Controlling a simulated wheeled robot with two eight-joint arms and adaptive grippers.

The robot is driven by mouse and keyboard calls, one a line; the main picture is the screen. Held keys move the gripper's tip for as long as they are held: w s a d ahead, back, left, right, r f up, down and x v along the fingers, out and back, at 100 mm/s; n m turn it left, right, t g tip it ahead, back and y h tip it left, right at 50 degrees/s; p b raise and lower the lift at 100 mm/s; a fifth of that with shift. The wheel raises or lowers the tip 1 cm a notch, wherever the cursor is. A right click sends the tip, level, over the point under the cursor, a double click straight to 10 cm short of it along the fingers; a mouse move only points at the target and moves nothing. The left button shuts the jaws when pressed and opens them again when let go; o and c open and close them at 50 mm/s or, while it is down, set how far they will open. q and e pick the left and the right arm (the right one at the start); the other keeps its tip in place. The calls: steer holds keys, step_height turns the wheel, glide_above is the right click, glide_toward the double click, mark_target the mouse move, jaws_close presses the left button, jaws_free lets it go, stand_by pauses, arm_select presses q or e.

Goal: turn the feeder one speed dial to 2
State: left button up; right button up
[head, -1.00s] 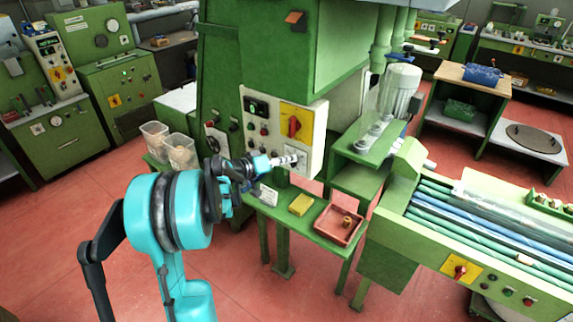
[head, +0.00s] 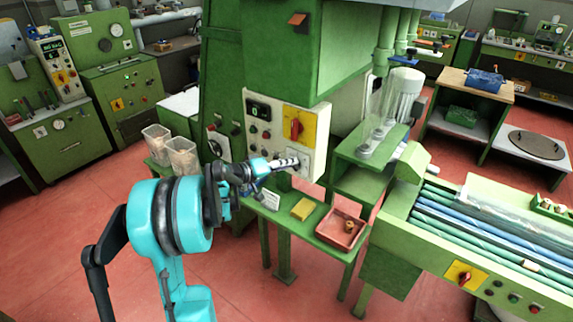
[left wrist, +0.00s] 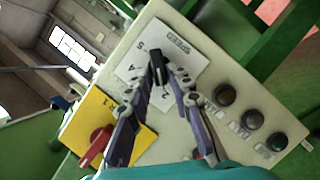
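The feeder one speed dial (left wrist: 158,73) is a small black knob on a white plate marked SPEED (left wrist: 180,42), set on a cream control panel. In the left wrist view the knob is long and narrow, one end near the figure 2 on the plate; its exact pointing is unclear. My left gripper (left wrist: 161,70) has its two fingertips against both sides of the knob. In the head view my left gripper (head: 297,161) reaches the lower right of the control panel (head: 258,140), covering the knob. My right gripper is out of view.
A red switch on a yellow plate (head: 296,126) sits just above the dial. Several round buttons (left wrist: 252,120) line the panel beside it. Below, a green shelf holds a yellow block (head: 302,209) and a red tray (head: 340,230). Clear bins (head: 182,155) stand left.

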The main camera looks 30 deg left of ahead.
arm_select(q)
steer(key=shift+w+d+f, duration=0.1)
steer(key=shift+w+d, duration=0.05)
steer(key=shift+w, duration=0.05)
stand_by(0.3)
steer(key=v, duration=1.2)
